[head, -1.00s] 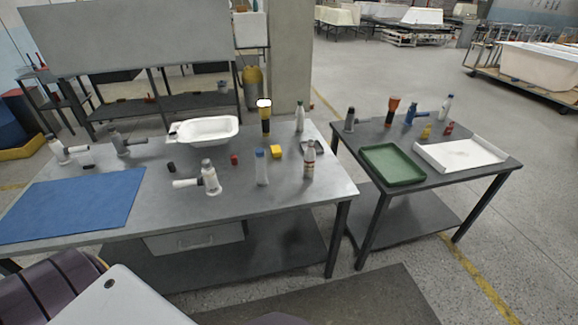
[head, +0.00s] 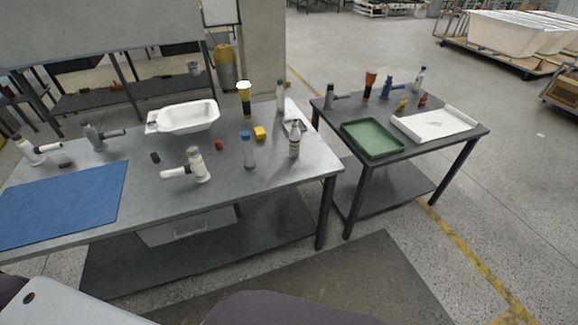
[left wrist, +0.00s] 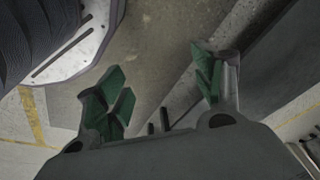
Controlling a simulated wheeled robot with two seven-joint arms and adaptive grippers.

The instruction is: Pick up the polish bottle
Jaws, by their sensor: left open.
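Several bottles stand upright in the head view, and I cannot read which is the polish bottle. A white bottle with a dark reddish label (head: 294,141) stands near the right end of the large grey table (head: 130,205). A clear bottle with a blue cap (head: 249,152) is left of it, and a pale bottle (head: 280,98) stands behind. Another white bottle (head: 419,80) is at the back of the smaller right table. My left gripper (left wrist: 160,92) is open and empty in the left wrist view, over floor, away from the bottles. My right gripper is not in view.
The large table also holds a white tub shell (head: 183,117), a white-handled tool (head: 198,165), a yellow block (head: 260,133) and a blue mat (head: 65,203). A green tray (head: 373,139) and a white tray (head: 434,125) lie on the right table. A narrow gap separates the tables.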

